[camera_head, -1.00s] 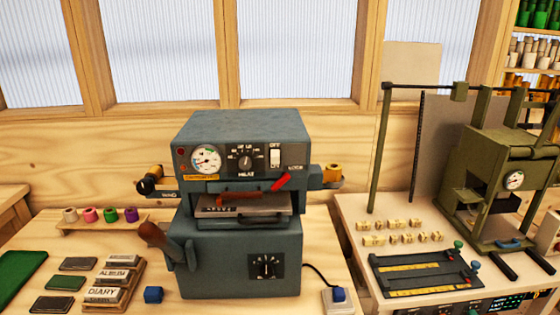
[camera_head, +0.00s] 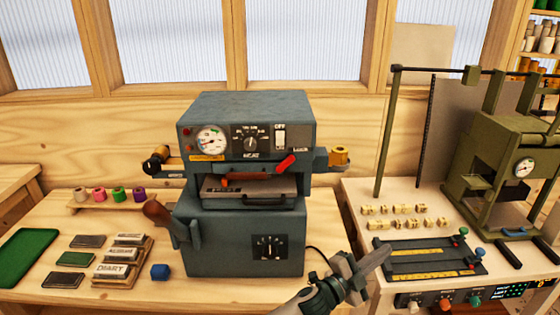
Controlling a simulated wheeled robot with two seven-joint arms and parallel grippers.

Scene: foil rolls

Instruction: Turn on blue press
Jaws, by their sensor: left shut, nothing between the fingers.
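The blue press (camera_head: 215,240) is a blue-grey machine standing on the wooden bench in the middle of the view. Its upper front has a round gauge (camera_head: 211,140), a black dial (camera_head: 250,144) and a white switch (camera_head: 280,139) beneath an OFF label. A red-tipped lever (camera_head: 285,164) sits below the switch. A lower panel (camera_head: 269,247) is on the base. My left gripper (camera_head: 377,259) is shut and empty, low in front of the bench's right end. It is apart from the press, below and right of the switch. My right gripper is not in view.
A green press (camera_head: 500,170) stands on the right bench. Air before the blue press's front looks clear.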

